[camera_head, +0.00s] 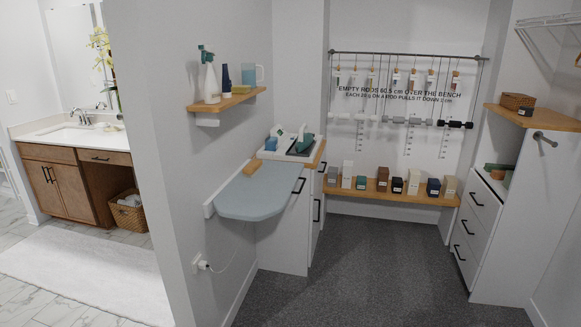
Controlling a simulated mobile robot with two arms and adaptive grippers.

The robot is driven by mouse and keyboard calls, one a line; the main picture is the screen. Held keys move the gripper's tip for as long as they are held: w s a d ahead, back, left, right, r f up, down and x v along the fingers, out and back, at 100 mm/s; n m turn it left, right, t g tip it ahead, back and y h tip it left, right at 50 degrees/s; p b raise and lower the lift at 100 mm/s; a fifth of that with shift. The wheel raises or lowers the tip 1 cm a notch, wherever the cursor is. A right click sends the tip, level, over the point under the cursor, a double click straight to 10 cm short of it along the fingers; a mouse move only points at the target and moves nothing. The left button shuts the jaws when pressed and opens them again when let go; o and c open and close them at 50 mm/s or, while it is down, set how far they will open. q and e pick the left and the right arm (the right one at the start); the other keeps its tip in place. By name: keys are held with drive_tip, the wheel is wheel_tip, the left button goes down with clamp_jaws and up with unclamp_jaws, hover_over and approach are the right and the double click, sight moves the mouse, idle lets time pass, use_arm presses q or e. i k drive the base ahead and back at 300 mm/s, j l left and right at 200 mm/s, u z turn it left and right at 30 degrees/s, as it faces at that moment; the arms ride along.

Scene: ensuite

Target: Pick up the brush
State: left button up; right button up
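I cannot tell for certain which thing is the brush. A small tan, wooden-looking block (254,168) lies on the pale blue fold-out board (250,197) on the left wall and may be the brush. A long green thing (499,167) on the white unit at the right also has a brush-like shape, but it is too small to tell. Neither of my grippers is in view.
A wooden wall shelf (228,99) holds a spray bottle (210,80) above the board. A tray (293,150) stands behind the board. A wooden bench (388,195) carries several small boxes under hanging rods. The grey carpet (370,270) is clear.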

sight(252, 168)
drive_tip(key=i+u, duration=0.1)
drive_tip(key=i, duration=0.85)
drive_tip(key=i+l+u, duration=0.1)
drive_tip(key=i, duration=0.85)
drive_tip(key=l, duration=0.1)
